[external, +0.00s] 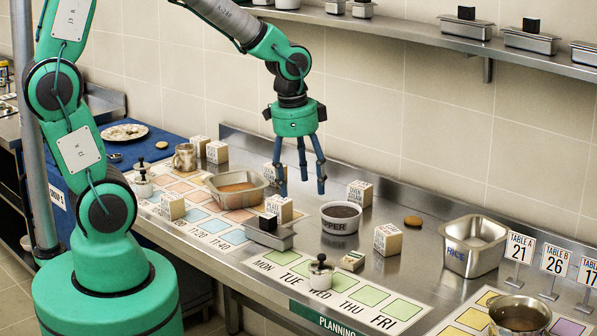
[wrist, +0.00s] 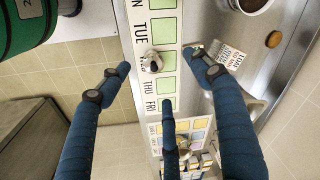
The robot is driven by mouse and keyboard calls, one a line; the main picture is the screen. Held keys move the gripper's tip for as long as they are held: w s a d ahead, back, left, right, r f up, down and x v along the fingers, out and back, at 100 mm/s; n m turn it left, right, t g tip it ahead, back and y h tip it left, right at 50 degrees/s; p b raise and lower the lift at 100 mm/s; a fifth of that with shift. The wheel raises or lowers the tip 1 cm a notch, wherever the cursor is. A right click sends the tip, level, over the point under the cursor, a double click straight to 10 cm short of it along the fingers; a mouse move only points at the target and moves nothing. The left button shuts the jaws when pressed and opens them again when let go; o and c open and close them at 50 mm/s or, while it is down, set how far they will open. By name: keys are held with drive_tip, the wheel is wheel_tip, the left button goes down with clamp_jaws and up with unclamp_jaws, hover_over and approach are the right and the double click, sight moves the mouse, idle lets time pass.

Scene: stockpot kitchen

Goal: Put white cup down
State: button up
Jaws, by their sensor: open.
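My gripper (external: 305,184) is open and empty, its blue fingers spread and pointing down above the steel counter. They also show in the wrist view (wrist: 165,93). A white round cup-like bowl (external: 341,217) with dark contents and lettering ending in "PPER" stands upright on the counter, to the right of and below the fingers. In the wrist view, a similar bowl (wrist: 257,4) is partly cut off at the top edge. I cannot tell which is the task's cup.
A lidded white pot (external: 320,273) stands on the weekday mat (external: 272,256). White lettered blocks (external: 387,240), a biscuit (external: 413,221) and a steel tub (external: 472,246) are nearby. Table-number signs (external: 519,250) stand at the right. A shelf (external: 400,27) runs along the wall.

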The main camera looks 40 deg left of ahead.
drive_tip(key=s+a+r+n+t, duration=0.4)
drive_tip(key=s+a+r+n, duration=0.6)
drive_tip(key=s+a+r, duration=0.3)
wheel_tip(320, 180, up, 5)
drive_tip(key=a, duration=0.3)
drive_tip(key=shift+s, duration=0.4)
drive_tip(key=shift+o, duration=0.5)
drive_tip(key=shift+f, duration=0.1)
